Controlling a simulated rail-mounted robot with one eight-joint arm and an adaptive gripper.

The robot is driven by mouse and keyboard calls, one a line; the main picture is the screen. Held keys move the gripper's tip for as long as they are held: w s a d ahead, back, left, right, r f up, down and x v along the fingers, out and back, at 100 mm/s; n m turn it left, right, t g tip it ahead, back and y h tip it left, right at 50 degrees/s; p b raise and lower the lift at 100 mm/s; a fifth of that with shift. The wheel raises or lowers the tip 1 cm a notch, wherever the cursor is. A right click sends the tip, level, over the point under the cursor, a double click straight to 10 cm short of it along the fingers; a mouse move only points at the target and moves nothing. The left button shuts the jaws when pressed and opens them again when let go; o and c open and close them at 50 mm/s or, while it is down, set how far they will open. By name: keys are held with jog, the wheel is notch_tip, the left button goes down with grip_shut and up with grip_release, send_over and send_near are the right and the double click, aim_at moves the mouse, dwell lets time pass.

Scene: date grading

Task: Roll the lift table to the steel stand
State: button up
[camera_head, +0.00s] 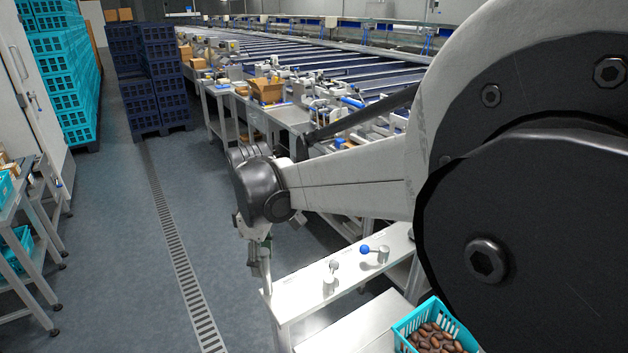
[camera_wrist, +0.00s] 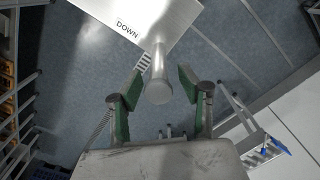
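A pale work surface (camera_head: 310,292), probably part of the lift table, has small grey fittings and a blue-knobbed lever (camera_head: 366,249) on it. My gripper (camera_head: 262,262) points down beside its left end. In the wrist view, my gripper (camera_wrist: 160,84) has its green-padded fingers apart. A round-ended metal post (camera_wrist: 160,88) shows between them, with gaps on both sides; I cannot tell its depth relative to the fingertips. The post joins a pale plate (camera_wrist: 150,18) marked DOWN. I cannot tell for sure which piece is the steel stand.
A turquoise basket (camera_head: 400,333) of brown dates is at the lower right. A steel-legged bench (camera_head: 22,200) stands at the left. Stacked turquoise crates (camera_head: 62,75) and dark blue crates (camera_head: 150,80) are behind. The aisle floor (camera_head: 110,240) with a drain grate (camera_head: 177,250) is clear.

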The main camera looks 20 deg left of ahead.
jog(key=shift+f, duration=2.3)
grip_shut()
